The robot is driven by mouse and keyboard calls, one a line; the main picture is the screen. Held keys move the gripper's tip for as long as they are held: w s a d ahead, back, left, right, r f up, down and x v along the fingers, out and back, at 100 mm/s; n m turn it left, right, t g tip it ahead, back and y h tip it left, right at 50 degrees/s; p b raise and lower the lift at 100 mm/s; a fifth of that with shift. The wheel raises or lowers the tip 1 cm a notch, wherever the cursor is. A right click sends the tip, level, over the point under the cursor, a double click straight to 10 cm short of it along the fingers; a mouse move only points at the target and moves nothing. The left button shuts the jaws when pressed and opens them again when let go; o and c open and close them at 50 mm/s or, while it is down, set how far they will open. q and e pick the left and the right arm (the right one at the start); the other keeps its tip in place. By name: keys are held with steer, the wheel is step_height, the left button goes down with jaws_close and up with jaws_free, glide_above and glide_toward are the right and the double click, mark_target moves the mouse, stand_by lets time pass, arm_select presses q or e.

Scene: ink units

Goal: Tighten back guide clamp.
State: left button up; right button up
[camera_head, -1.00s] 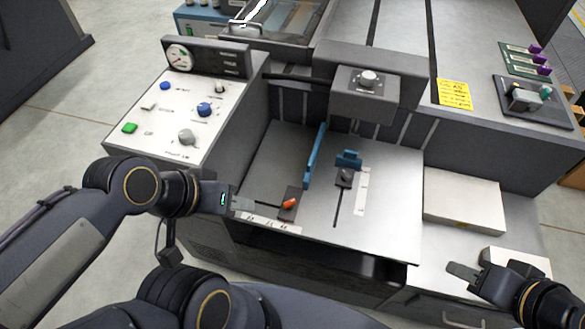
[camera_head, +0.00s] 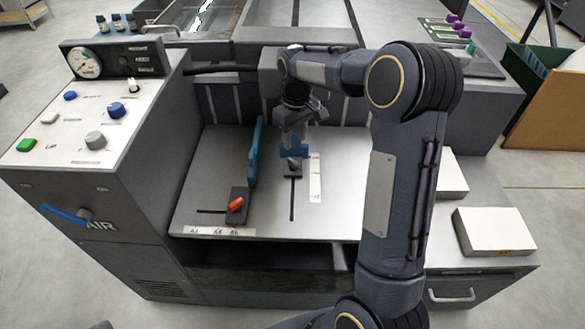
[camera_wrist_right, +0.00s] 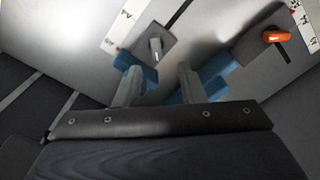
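The back guide (camera_head: 294,152) is a small blue block on the grey feed plate, and it also shows in the wrist view (camera_wrist_right: 212,75). Its clamp (camera_head: 293,166) is a grey lever on a dark base at the front of the block. In the wrist view the clamp lever (camera_wrist_right: 156,46) lies beyond my fingertips, in the gap between them. My right gripper (camera_head: 292,134) points down over the back guide. In the wrist view its fingers (camera_wrist_right: 160,82) are apart with nothing gripped. Whether they touch the blue block I cannot tell. My left gripper is out of view.
A long blue side guide (camera_head: 254,152) stands left of the back guide, with an orange clamp lever (camera_head: 236,204) at its front. The control panel (camera_head: 85,120) is at left. White paper stacks (camera_head: 495,232) lie at right.

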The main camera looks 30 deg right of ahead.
mark_target(294, 161)
steer(key=f, duration=0.1)
steer(key=w+f, duration=0.1)
steer(key=shift+w+d+f, duration=0.1)
steer(key=shift+d+f, duration=0.05)
steer(key=shift+f, duration=0.15)
step_height(294, 161, down, 7)
steer(key=shift+f+b, duration=0.1)
steer(key=shift+b, duration=0.7)
jaws_close()
